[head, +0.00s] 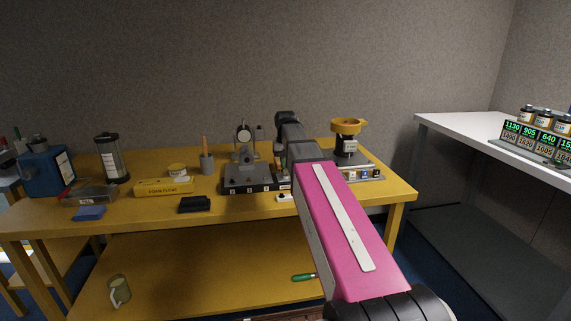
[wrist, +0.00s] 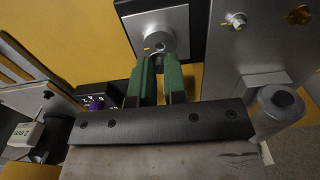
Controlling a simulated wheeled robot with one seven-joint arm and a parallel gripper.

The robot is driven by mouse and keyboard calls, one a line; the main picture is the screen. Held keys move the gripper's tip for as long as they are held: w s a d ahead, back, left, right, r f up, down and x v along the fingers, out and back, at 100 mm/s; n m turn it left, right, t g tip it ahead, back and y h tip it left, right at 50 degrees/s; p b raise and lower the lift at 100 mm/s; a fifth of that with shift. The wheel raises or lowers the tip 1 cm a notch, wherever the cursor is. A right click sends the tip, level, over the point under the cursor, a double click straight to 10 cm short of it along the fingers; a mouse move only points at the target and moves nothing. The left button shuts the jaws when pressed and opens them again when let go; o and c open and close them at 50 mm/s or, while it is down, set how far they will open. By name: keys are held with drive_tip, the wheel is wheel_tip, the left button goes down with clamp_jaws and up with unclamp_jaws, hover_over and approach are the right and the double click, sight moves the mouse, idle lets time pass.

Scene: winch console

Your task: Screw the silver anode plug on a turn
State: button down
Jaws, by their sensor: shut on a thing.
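My gripper (wrist: 160,64) shows in the wrist view with two green fingers close together. Its tips are shut on the silver anode plug (wrist: 160,43), a round silver piece with a dark centre. The plug stands in front of a square silver plate (wrist: 180,20) on a dark backing. The fingers hide its lower part, so I cannot tell how deep it sits. In the head view my own pink arm reaches over the yellow workbench (head: 240,205), and it hides my gripper and the plug.
A grey device on a dark base (head: 243,187) stands left of my arm. A yellow-topped device (head: 348,128) stands to its right. A grey block with a cylinder (wrist: 275,100) is close to my gripper's right. A yellow box (head: 163,187) and black block (head: 194,204) lie farther left.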

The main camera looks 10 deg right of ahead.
drive_tip(key=shift+f, duration=1.2)
idle(1.6)
drive_tip(key=shift+m, duration=1.2)
drive_tip(key=shift+m, duration=1.1)
drive_tip(key=m, duration=0.4)
drive_tip(key=shift+m, duration=1.5)
